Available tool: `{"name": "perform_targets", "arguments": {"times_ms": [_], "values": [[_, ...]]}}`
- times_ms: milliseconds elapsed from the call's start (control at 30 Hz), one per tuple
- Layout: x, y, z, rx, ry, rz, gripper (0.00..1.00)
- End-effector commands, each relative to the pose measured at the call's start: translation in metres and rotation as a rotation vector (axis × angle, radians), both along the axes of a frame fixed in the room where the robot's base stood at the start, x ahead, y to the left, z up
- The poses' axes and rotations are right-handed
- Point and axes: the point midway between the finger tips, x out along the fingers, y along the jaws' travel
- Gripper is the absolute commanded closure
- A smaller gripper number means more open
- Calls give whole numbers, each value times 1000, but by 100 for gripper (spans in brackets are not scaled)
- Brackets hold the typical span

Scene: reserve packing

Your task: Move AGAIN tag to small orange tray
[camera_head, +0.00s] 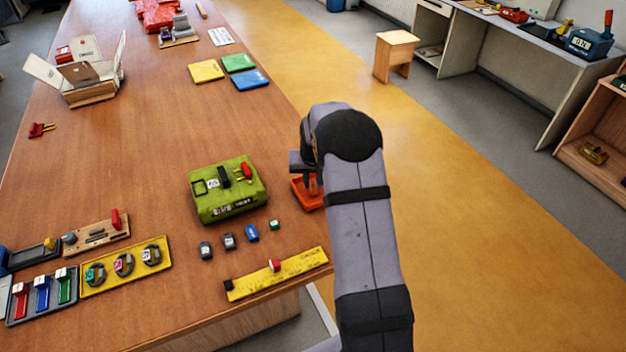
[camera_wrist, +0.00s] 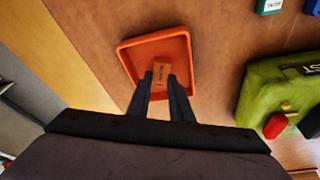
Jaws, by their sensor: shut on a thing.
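The small orange tray (camera_head: 303,199) stands at the right edge of the wooden table, partly hidden by my arm. It also shows in the wrist view (camera_wrist: 142,52). My gripper (camera_wrist: 160,80) is shut on a small orange-brown tag (camera_wrist: 161,71) with dark lettering too small to read. The tag is between the fingertips and appears over the tray floor. I cannot tell whether it touches the floor. In the head view my arm hides the tag.
A green box (camera_head: 228,190) with red and black parts on top stands left of the tray. Several small coloured blocks and a yellow ruler-like strip (camera_head: 280,273) lie in front. Yellow, green and blue pads (camera_head: 238,63) lie farther back. The table's right edge is close to the tray.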

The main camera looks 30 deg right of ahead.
Motion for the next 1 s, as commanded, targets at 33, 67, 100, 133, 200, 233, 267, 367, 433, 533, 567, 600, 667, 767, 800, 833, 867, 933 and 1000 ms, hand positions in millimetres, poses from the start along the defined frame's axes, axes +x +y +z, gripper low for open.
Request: {"name": "perform_targets", "arguments": {"times_ms": [33, 67, 100, 133, 200, 233, 267, 367, 433, 533, 567, 600, 667, 767, 800, 833, 867, 933, 1000], "values": [[0, 0, -2, 0, 1, 0, 99], [0, 0, -3, 0, 1, 0, 99], [0, 0, -4, 0, 0, 0, 99], [0, 0, -5, 0, 0, 0, 99], [0, 0, -5, 0, -1, 0, 99], [0, 0, -5, 0, -1, 0, 99], [0, 0, -5, 0, -1, 0, 99], [0, 0, -5, 0, -1, 0, 99], [0, 0, -8, 0, 0, 0, 99], [0, 0, -7, 0, -1, 0, 69], [0, 0, -7, 0, -1, 0, 62], [0, 0, -7, 0, -1, 0, 62], [0, 0, -7, 0, -1, 0, 62], [0, 0, -7, 0, -1, 0, 62], [0, 0, -7, 0, -1, 0, 62], [0, 0, -7, 0, -1, 0, 62], [0, 0, -7, 0, -1, 0, 62], [0, 0, -5, 0, -1, 0, 62], [0, 0, -2, -1, -2, 0, 62]]}}
